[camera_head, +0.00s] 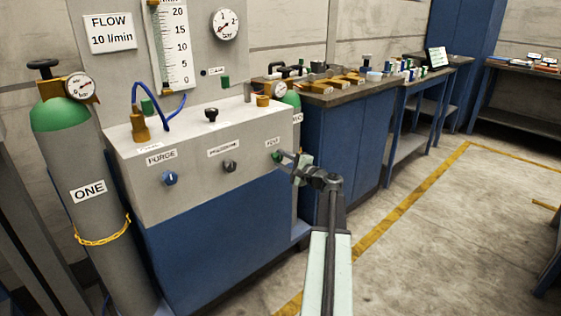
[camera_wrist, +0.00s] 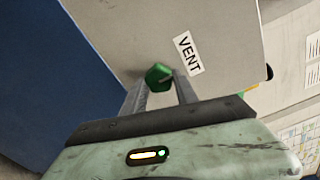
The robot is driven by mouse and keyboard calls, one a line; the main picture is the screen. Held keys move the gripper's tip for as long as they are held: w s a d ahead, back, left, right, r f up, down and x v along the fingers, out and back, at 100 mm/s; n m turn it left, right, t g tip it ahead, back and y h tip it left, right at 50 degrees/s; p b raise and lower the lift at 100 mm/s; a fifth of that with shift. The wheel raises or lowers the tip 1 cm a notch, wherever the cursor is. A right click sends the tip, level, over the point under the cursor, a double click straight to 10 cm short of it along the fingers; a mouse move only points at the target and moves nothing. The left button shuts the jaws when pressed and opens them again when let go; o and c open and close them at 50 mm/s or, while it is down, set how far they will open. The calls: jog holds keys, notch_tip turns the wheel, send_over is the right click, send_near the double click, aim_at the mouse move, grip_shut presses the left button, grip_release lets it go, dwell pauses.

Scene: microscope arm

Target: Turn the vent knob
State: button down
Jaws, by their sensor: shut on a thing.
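The vent knob is small and green; in the wrist view the knob (camera_wrist: 158,76) sits on the grey panel beside a white label reading VENT (camera_wrist: 188,54). My gripper (camera_wrist: 160,82) has its two fingers on either side of the knob and is shut on it. In the head view the green vent knob (camera_head: 277,156) is at the right end of the panel front, and my gripper (camera_head: 287,158) reaches it from the right. The fingers partly hide the knob's sides.
The grey and blue cabinet (camera_head: 210,220) also carries a blue purge knob (camera_head: 171,178) and a dark knob (camera_head: 230,166). A grey cylinder marked ONE (camera_head: 90,220) stands at left. A workbench (camera_head: 345,150) stands behind my arm. The floor (camera_head: 440,230) at right is clear.

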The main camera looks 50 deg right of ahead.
jog(key=c, duration=0.9)
grip_release()
jog(key=shift+c, duration=0.2)
jog(key=s, duration=0.7)
jog(key=shift+s+a, duration=0.3)
jog(key=shift+s, duration=0.05)
